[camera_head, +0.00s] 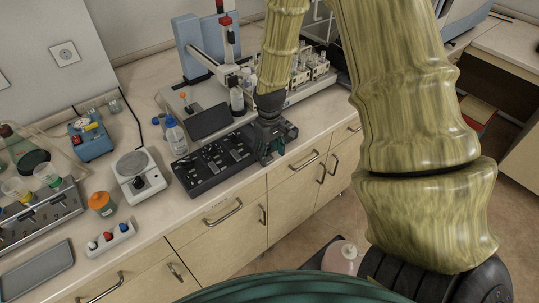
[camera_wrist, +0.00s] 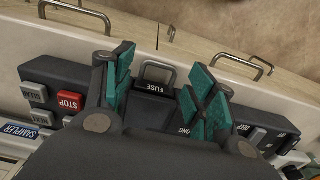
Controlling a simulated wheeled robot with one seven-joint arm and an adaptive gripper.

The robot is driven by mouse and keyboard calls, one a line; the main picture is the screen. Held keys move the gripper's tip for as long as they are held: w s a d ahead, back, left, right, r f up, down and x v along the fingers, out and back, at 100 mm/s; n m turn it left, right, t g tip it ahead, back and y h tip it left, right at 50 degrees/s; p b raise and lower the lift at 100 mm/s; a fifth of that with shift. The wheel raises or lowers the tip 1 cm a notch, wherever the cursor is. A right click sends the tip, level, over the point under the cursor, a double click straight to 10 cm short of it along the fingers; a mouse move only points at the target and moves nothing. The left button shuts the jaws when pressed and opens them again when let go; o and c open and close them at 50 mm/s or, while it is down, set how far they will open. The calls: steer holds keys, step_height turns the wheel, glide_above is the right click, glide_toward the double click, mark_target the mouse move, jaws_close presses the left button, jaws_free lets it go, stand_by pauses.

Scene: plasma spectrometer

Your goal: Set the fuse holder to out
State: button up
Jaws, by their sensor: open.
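The fuse holder (camera_wrist: 157,88) shows in the wrist view as a dark block marked FUSE on the dark control panel (camera_wrist: 40,72). A metal loop handle (camera_wrist: 158,67) stands at its far side. My gripper (camera_wrist: 160,62) is open, with its teal-padded fingers left and right of the loop and apart from it. In the head view my gripper (camera_head: 270,145) is at the right end of the panel (camera_head: 205,165) and hides the fuse holder there. How far the holder sticks out is hard to tell.
Beside the fuse in the wrist view are a red STOP button (camera_wrist: 69,101) and other switches. In the head view a wash bottle (camera_head: 175,137) and a balance (camera_head: 140,175) stand left of my gripper. Sampler racks (camera_head: 310,68) stand behind it. Drawers with handles lie below the bench edge.

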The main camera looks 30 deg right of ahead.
steer(key=shift+f, duration=1.2)
